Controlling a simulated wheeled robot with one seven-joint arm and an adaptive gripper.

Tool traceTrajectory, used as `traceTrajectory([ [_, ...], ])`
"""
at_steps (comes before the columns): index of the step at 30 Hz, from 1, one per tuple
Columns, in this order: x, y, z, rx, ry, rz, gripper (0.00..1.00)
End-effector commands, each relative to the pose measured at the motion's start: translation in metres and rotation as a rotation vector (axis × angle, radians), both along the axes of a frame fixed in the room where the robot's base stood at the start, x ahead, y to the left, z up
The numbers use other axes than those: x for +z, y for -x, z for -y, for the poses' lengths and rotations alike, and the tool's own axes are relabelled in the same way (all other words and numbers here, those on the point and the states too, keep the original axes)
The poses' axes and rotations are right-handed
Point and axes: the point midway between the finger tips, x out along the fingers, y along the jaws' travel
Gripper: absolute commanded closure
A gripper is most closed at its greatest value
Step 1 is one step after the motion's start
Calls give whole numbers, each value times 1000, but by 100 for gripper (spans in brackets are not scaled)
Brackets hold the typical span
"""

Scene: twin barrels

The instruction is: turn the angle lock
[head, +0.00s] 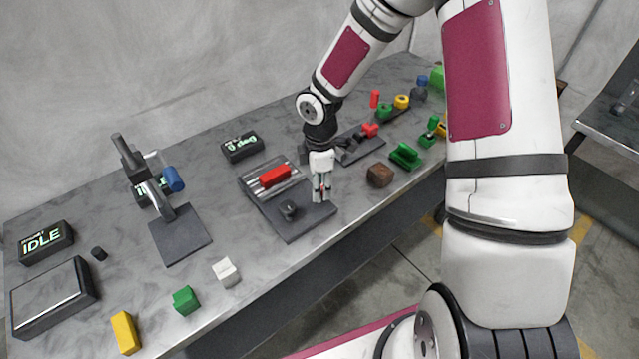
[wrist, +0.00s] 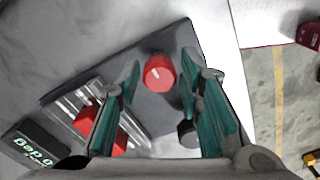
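A red round knob with a white mark (wrist: 159,73) sits on the dark plate of a fixture (head: 296,232); it looks like the angle lock, though no label shows. In the head view it is mostly hidden by my gripper (head: 322,190). In the wrist view my gripper (wrist: 160,82) is open and empty, pointing down, with the knob between and slightly beyond its fingertips. I see a gap on both sides of the knob. A dark knob (head: 289,210) stands on the same plate, near the right finger in the wrist view (wrist: 188,133).
A red block (head: 275,176) lies on the fixture's ribbed metal part. A display reading "0 deg" (head: 242,147) stands behind it. A lever stand (head: 150,180) is to the left.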

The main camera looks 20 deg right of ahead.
Motion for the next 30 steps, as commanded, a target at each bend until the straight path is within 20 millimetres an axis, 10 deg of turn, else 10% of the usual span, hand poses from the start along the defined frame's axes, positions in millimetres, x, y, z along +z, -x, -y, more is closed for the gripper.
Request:
traceTrajectory([
  [3,0,0,0,0,0,0,100],
  [30,1,0,-2,-439,-1,2,100],
])
